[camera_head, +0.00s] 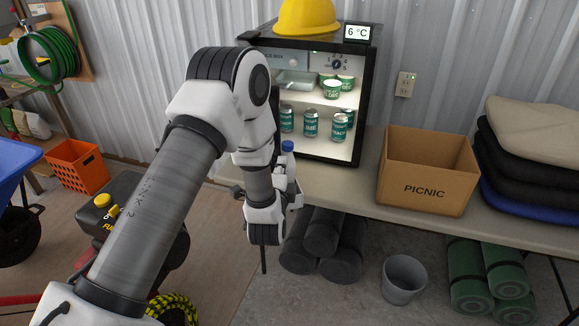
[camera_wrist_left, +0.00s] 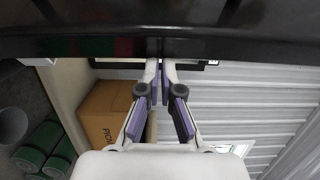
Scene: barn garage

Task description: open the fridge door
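The small black fridge (camera_head: 366,90) stands on the table against the wall. Its lit inside shows two shelf levels with cans (camera_head: 311,122) and small tubs. A black frame surrounds it; whether I see through glass or past an open door is unclear. My left arm covers its left side, and no handle shows. My left gripper (camera_wrist_left: 161,68) has its fingertips almost together, right at the lower edge of a glossy black surface (camera_wrist_left: 90,45). Whether something thin is between them is unclear. The fingertips are hidden in the head view. My right gripper is not in view.
A yellow hard hat (camera_head: 307,17) and a temperature display (camera_head: 357,33) sit on the fridge. The PICNIC box (camera_head: 425,190) and stacked cushions (camera_head: 535,140) stand to its right. Dark rolls (camera_head: 325,245) and a grey bin (camera_head: 404,280) are below the table.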

